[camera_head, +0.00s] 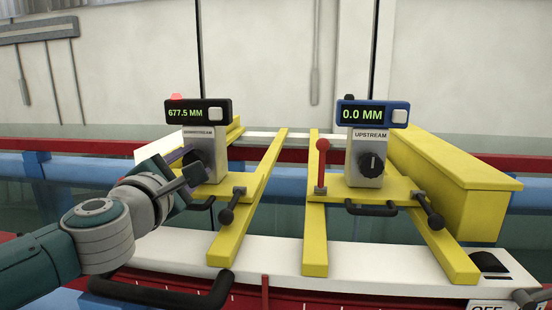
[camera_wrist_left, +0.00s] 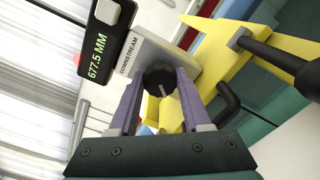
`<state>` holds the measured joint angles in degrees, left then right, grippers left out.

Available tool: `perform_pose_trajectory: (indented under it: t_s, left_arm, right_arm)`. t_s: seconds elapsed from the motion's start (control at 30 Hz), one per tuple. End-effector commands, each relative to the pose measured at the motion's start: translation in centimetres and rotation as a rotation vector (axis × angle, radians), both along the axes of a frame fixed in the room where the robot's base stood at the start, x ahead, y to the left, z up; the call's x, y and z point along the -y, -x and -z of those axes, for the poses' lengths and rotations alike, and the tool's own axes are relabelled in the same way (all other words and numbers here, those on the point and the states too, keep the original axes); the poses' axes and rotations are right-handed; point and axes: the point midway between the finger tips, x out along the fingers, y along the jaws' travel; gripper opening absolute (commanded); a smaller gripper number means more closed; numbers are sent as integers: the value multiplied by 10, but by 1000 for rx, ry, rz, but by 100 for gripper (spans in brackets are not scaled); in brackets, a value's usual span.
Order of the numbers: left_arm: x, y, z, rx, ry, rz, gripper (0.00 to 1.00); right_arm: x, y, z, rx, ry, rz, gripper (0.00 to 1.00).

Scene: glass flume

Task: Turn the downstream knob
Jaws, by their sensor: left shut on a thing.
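The downstream knob (camera_wrist_left: 160,80) is black and round with a pale pointer line, on the grey-white downstream gauge post (camera_head: 215,136). In the left wrist view the two purple fingers of my left gripper (camera_wrist_left: 158,88) sit on either side of the knob, shut on it. In the head view my left gripper (camera_head: 192,166) reaches the post from the left and partly covers the knob. The downstream display (camera_head: 198,111) reads 677.5 MM. My right gripper is not in view.
The upstream gauge (camera_head: 366,143) stands to the right, with its own black knob (camera_head: 372,163) and a display (camera_head: 373,114) reading 0.0 MM. A red-topped lever (camera_head: 322,158) stands between the posts. Yellow rails (camera_head: 250,200) and black handles (camera_head: 371,209) lie in front.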

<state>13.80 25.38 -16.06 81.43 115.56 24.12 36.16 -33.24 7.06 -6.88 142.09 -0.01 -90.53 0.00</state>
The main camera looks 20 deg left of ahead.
Motion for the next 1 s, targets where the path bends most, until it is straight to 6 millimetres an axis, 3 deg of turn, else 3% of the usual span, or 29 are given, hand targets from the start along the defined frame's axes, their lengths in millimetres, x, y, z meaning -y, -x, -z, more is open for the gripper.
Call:
perform_pose_trajectory:
  t_s: [0.23, 0.27, 0.5, 0.83, 1.0]
  left_arm:
    - [1, 0, 0, 0, 1, 3, 0]
    - [1, 0, 0, 0, 2, 3, 52]
    - [1, 0, 0, 0, 2, 1, 78]
    - [1, 4, 0, 0, 2, 1, 78]
    - [7, 26, 0, -2, 3, 3, 78]
  right_arm:
    - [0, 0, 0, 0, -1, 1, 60]
    - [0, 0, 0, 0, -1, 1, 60]
    - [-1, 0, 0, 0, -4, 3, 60]
    - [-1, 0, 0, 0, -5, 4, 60]
    - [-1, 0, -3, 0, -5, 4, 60]
